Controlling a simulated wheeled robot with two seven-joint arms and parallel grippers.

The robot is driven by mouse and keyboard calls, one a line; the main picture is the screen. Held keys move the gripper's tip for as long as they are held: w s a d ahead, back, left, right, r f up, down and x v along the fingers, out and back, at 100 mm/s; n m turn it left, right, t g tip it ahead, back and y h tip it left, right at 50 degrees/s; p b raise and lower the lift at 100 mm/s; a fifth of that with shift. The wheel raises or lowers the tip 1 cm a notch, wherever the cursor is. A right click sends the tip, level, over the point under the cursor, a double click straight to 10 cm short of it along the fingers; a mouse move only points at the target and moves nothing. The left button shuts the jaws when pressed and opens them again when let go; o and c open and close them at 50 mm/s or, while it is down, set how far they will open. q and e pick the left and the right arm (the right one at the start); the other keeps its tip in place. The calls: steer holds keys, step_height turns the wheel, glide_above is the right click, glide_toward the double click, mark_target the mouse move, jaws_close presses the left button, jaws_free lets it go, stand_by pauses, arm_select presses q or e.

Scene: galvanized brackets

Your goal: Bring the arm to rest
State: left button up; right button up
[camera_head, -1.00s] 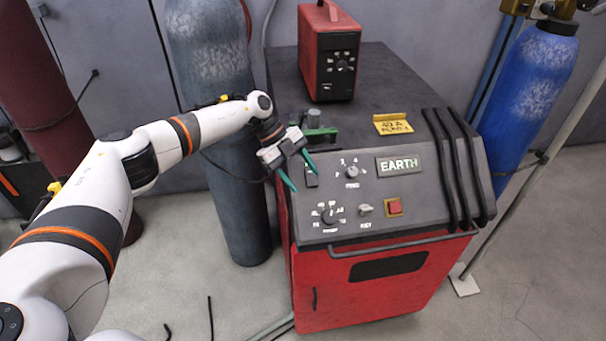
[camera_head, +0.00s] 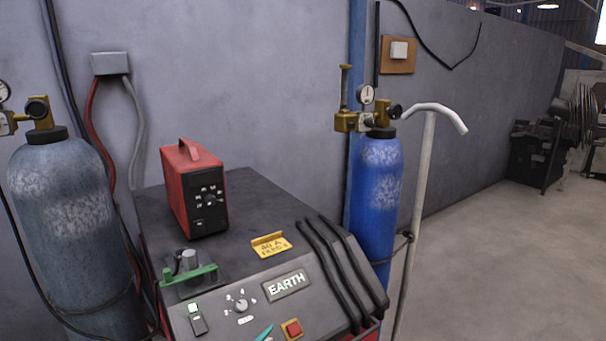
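Only a teal fingertip of my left gripper (camera_head: 265,332) shows at the bottom edge, in front of the machine's control panel. The rest of that gripper and its arm are below the picture, so I cannot see whether it is open or holds anything. My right gripper is not in view. The machine (camera_head: 257,205) is a dark-topped welding unit with an EARTH label (camera_head: 287,286), a dial (camera_head: 241,305) and a red switch (camera_head: 291,329).
A small red unit (camera_head: 183,160) stands on the machine top, near a green clamp-like piece (camera_head: 190,275) and a yellow tag (camera_head: 270,246). A grey cylinder (camera_head: 70,230) stands left, a blue cylinder (camera_head: 376,200) right. Open floor (camera_head: 500,260) lies at right.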

arm_select(q)
steer(key=s+a+f+n+g+y, duration=0.3)
steer(key=s+a+f+g, duration=0.15)
steer(key=s, duration=0.55)
steer(key=s+a+f+n+g+y, duration=0.25)
steer(key=s+a, duration=0.35)
steer(key=s, duration=0.3)
steer(key=s+a+f+n+g+y, duration=0.2)
steer(key=s+a+f+g, duration=0.3)
steer(key=s, duration=0.5)
step_height(320, 180, down, 32)
steer(key=s+g+b, duration=0.1)
steer(key=s+b, duration=0.2)
steer(key=b, duration=0.2)
steer(key=s+a+f+g+b, duration=0.1)
steer(key=s+a+f+b, duration=0.1)
steer(key=s+f, duration=1.3)
step_height(320, 180, down, 2)
steer(key=shift+a+f+g, duration=0.1)
steer(key=shift+a+g, duration=0.2)
steer(key=shift+a, duration=0.2)
